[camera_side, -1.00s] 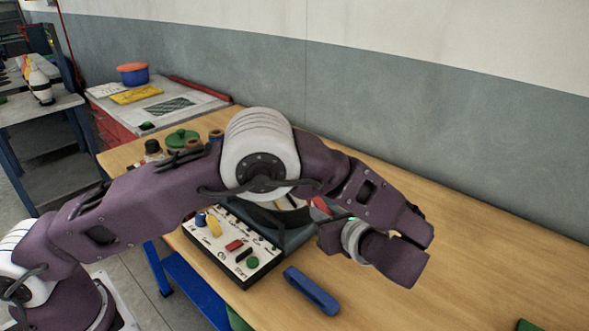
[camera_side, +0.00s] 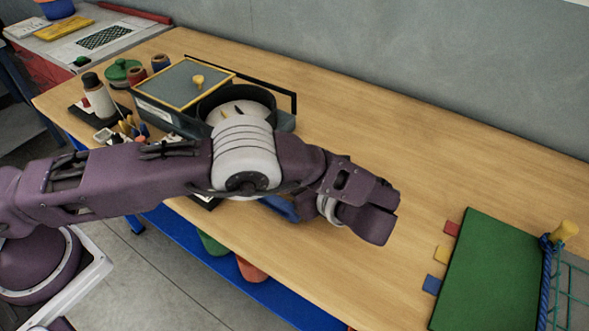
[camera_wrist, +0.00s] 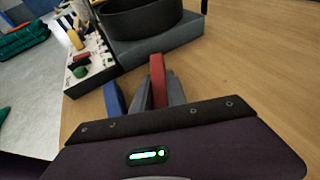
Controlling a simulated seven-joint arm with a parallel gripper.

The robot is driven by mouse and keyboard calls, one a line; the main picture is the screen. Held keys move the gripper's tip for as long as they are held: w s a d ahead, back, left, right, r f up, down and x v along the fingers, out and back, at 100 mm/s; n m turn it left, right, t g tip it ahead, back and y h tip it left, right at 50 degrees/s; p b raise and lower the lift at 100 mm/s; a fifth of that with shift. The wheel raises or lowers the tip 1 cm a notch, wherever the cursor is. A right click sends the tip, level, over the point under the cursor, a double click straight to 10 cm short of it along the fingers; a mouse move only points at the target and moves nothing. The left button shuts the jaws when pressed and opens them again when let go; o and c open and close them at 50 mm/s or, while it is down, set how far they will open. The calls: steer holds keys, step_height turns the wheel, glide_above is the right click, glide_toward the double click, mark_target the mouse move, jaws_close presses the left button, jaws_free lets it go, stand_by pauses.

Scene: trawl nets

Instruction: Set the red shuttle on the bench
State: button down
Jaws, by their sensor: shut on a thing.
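In the wrist view the red shuttle (camera_wrist: 157,78) is held upright between the grey fingertips of my gripper (camera_wrist: 160,95). Wooden bench top (camera_wrist: 250,70) lies behind it; whether the shuttle touches the wood I cannot tell. In the side view the bench (camera_side: 420,150) runs across the picture, and my arm and wrist hide the fingers and the red shuttle. A blue shuttle (camera_wrist: 113,98) lies on the bench just left of the fingers; it shows partly behind my arm in the side view (camera_side: 280,207).
A dark round dish (camera_wrist: 140,15) sits on a grey base, beside a white board (camera_wrist: 92,62) with coloured pieces. A yellow-edged box (camera_side: 185,82) stands at the back left. A green mat (camera_side: 490,270) with netting lies at the right. The bench's middle and back right are clear.

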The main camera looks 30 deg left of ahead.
steer(key=shift+f, duration=0.6)
stand_by(0.3)
steer(key=c, duration=1.3)
jaws_free()
steer(key=shift+o, duration=0.2)
